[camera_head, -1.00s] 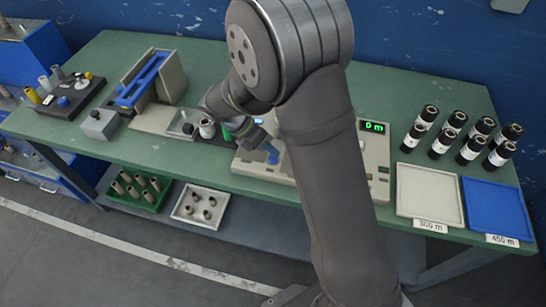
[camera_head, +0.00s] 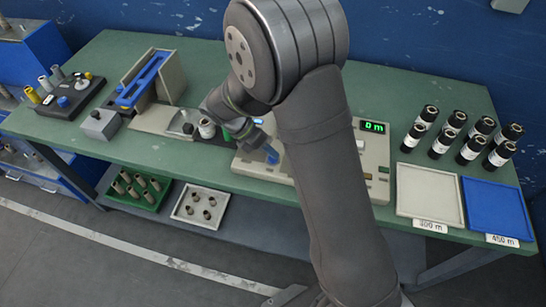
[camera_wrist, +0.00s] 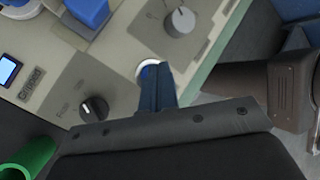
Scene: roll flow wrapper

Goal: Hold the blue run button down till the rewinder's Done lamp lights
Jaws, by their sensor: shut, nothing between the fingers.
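The rewinder (camera_head: 372,158) is a pale console on the green bench, partly hidden behind my arm. Its green display (camera_head: 373,127) reads 0 m. In the wrist view, the blue run button (camera_wrist: 147,69) sits in a white ring on the console's panel. My gripper (camera_wrist: 158,72) is shut and empty, its blue fingertips over the button and covering part of it. I cannot tell whether they touch or press it. In the head view my gripper (camera_head: 271,155) is low over the console's left part. I cannot make out a lit Done lamp.
A black knob (camera_wrist: 95,107) and a grey knob (camera_wrist: 180,20) flank the button. A small blue screen (camera_wrist: 8,69) is further left. Several black rolls (camera_head: 468,149) stand behind a white tray (camera_head: 428,190) and a blue tray (camera_head: 495,207) at the right.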

